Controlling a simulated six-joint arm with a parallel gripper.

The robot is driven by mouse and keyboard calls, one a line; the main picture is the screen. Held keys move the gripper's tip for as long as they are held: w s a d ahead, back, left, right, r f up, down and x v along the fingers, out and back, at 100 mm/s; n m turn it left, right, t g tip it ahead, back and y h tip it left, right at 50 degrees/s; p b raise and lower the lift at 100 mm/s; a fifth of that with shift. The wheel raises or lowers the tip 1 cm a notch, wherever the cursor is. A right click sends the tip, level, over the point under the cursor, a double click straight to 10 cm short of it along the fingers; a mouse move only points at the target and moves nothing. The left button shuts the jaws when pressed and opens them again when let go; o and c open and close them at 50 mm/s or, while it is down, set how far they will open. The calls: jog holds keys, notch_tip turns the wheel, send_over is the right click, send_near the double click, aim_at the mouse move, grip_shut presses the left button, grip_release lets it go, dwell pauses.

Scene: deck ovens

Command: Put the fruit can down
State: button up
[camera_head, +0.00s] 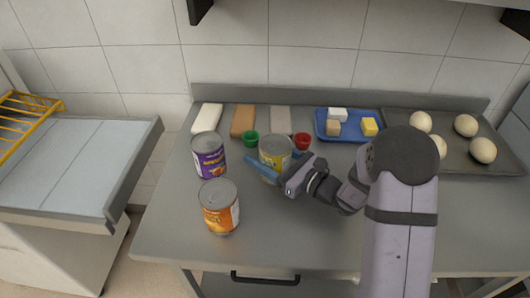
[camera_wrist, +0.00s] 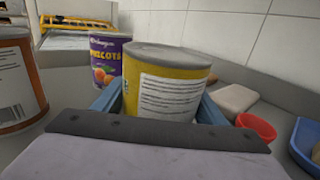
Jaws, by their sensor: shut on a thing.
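The fruit can (camera_head: 275,155) has a yellow label and a grey metal top. It stands upright between the blue fingers of my gripper (camera_head: 273,166), which is shut on its sides. In the wrist view the can (camera_wrist: 168,78) fills the middle, with a white text panel facing the camera. Its lower part is hidden there by my gripper (camera_wrist: 158,108). I cannot tell whether its base touches the steel counter (camera_head: 290,230).
A purple apricot can (camera_head: 209,157) and an orange can (camera_head: 219,209) stand to the left. Green (camera_head: 250,139) and red (camera_head: 302,141) cups are close behind. A blue tray (camera_head: 350,137) and a grey tray (camera_head: 400,118) lie right. The front middle counter is clear.

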aim_at(288, 167)
dwell(0.3)
jog(key=shift+f, duration=0.1)
jog(key=o, duration=1.6)
jog(key=shift+s+d, duration=0.15)
jog(key=shift+d, duration=0.15)
jog(key=b+v, duration=0.2)
jog(key=v, duration=0.9)
jog(key=shift+s+d, duration=0.15)
jog(key=shift+s, duration=0.05)
